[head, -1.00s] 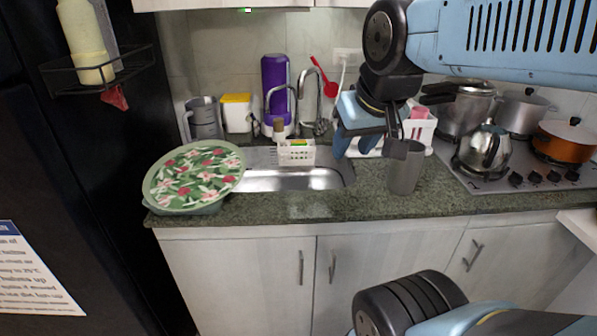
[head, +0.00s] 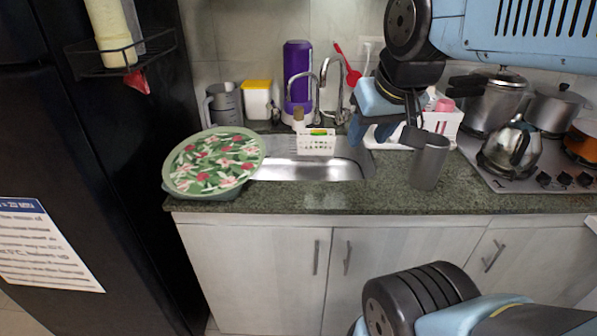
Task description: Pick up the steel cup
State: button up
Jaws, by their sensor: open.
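The steel cup (head: 428,165) is a tall grey cylinder on the green granite counter, right of the sink, in the head view. My gripper (head: 384,133) points down just left of and above the cup, over the right end of the sink. Its blue fingers appear apart with nothing between them. A dark part of the gripper overlaps the cup's upper left rim. I cannot tell whether it touches the cup.
A steel kettle (head: 511,148) and pots stand on the stove right of the cup. A white rack (head: 446,122) is behind it. The sink (head: 310,170) holds a white basket (head: 316,143); a floral-lidded bowl (head: 213,163) sits left. A tall faucet (head: 331,90) rises behind.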

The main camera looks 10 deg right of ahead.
aim_at(427, 165)
jog(key=z, duration=0.05)
jog(key=k, duration=1)
jog(key=z, duration=1)
jog(key=i, duration=0.7)
